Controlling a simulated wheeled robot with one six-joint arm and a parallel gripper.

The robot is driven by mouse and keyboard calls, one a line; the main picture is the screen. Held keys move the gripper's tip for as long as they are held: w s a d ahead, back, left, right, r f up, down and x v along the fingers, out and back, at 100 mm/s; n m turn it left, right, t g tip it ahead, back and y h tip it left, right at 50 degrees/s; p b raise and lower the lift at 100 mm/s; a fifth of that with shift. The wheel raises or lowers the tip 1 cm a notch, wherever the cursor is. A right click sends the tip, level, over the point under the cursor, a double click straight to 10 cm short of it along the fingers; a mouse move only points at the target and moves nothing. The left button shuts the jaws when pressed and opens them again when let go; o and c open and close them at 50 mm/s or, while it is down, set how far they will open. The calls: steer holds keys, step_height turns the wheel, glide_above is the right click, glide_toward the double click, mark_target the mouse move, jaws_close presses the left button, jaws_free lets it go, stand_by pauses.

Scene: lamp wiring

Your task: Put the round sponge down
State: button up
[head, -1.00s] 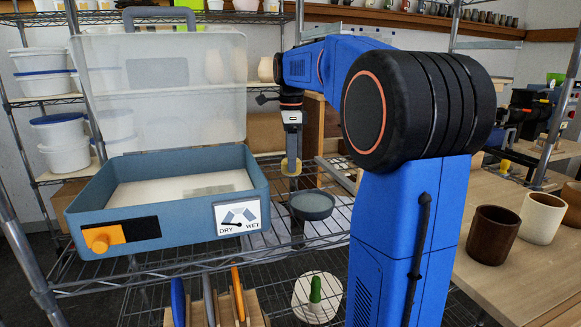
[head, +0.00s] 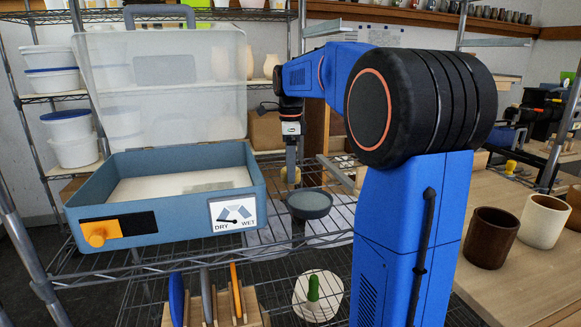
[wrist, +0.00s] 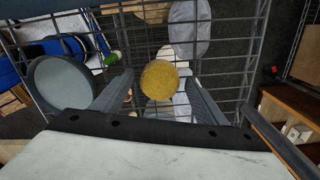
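The round sponge (wrist: 160,80) is a yellow disc between the two fingers of my gripper (wrist: 160,84) in the wrist view. A narrow gap shows on each side of it, so the fingers look open around it, not pressed on it. In the head view the sponge (head: 290,174) is at the lower end of my gripper (head: 291,166), low over the wire shelf (head: 262,262). It appears to be at shelf level, but its underside contact is hidden.
A dark round bowl (head: 310,204) stands just right of the sponge. A blue box (head: 150,235) with a raised clear lid and a DRY/WET dial stands to the left. Brown (head: 490,238) and cream cups stand on the wooden table at right. Upright tools stand below in front.

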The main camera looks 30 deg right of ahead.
step_height(320, 180, up, 12)
steer(key=shift+r, duration=0.15)
stand_by(0.7)
steer(key=shift+s, duration=0.1)
stand_by(0.4)
